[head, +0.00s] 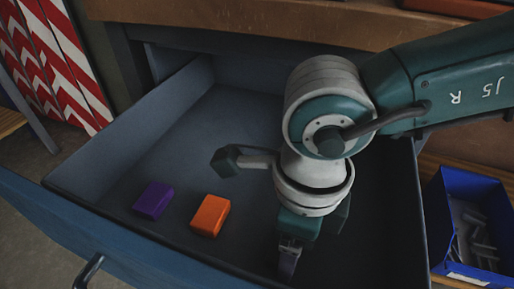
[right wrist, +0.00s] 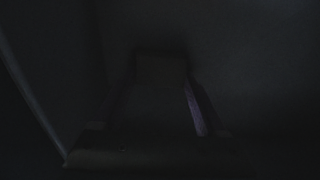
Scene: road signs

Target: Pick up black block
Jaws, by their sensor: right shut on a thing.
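My right gripper (head: 288,262) reaches down into the open drawer (head: 120,150), near its front right part. In the right wrist view, which is very dark, a dark block-like shape, the black block (right wrist: 162,70), sits between the two fingers, and the gripper is shut on it. In the head view the block is hidden or cannot be told apart from the gripper and the dark drawer floor. Whether it touches the floor cannot be told. My left gripper is not in view.
A purple block (head: 153,200) and an orange block (head: 210,215) lie on the drawer floor left of my right gripper. The drawer walls surround it closely. A blue bin (head: 452,205) with grey pieces stands at right. Red-white striped boards (head: 60,60) lean at left.

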